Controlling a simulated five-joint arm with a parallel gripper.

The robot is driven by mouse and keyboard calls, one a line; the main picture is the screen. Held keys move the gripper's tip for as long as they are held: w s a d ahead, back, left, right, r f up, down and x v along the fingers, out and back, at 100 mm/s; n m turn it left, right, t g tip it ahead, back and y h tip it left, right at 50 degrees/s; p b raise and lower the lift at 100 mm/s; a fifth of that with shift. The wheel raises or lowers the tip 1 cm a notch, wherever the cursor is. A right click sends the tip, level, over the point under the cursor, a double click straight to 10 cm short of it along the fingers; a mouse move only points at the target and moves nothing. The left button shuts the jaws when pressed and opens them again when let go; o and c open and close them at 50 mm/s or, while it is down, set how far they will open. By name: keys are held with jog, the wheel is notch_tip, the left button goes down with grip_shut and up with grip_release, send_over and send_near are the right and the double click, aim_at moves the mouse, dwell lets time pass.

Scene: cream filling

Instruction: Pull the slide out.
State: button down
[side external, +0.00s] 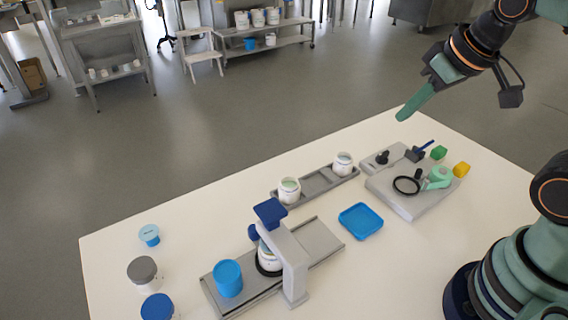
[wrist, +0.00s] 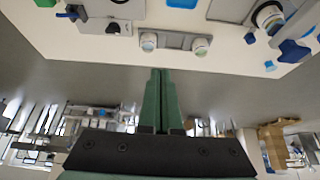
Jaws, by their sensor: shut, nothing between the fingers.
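My gripper (side external: 405,112) is shut and empty, in the air above the table's far edge. In the wrist view its green fingers (wrist: 160,75) are together. The filling station has a long grey base track (side external: 318,240) and a light grey post with a blue top (side external: 270,211). A white jar (side external: 268,262) in a black ring stands under the post's arm, partly hidden by it. A blue cup (side external: 228,278) is at the left end of the track. The slide is not clearly distinguishable from the track. My gripper is far from the station, touching nothing.
A rack (side external: 318,183) holds two jars. A blue tray (side external: 361,220) lies in front of it. A grey fixture (side external: 412,193) with a black ring stands to the right, near green and yellow blocks. Lidded jars (side external: 143,273) stand at left. Bare table (side external: 190,225) lies between.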

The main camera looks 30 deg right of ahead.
jog(key=c, duration=0.9)
grip_release()
jog(key=shift+w+a, duration=0.1)
jog(key=o, duration=0.3)
jog(key=w+a+n+g, duration=0.1)
jog(key=w+a+n, duration=0.1)
jog(key=w+a, duration=0.2)
jog(key=shift+w+a+r+g+y, duration=0.2)
jog(key=shift+a+g+y, duration=0.1)
jog(key=shift+a, duration=0.6)
jog(key=n+g, duration=0.4)
jog(key=n, duration=0.1)
send_over(247, 258)
jog(key=w+d, duration=0.4)
notch_tip(247, 258, down, 10)
jog(key=f, duration=0.1)
notch_tip(247, 258, down, 11)
jog(key=shift+s+a+f, duration=0.1)
grip_shut()
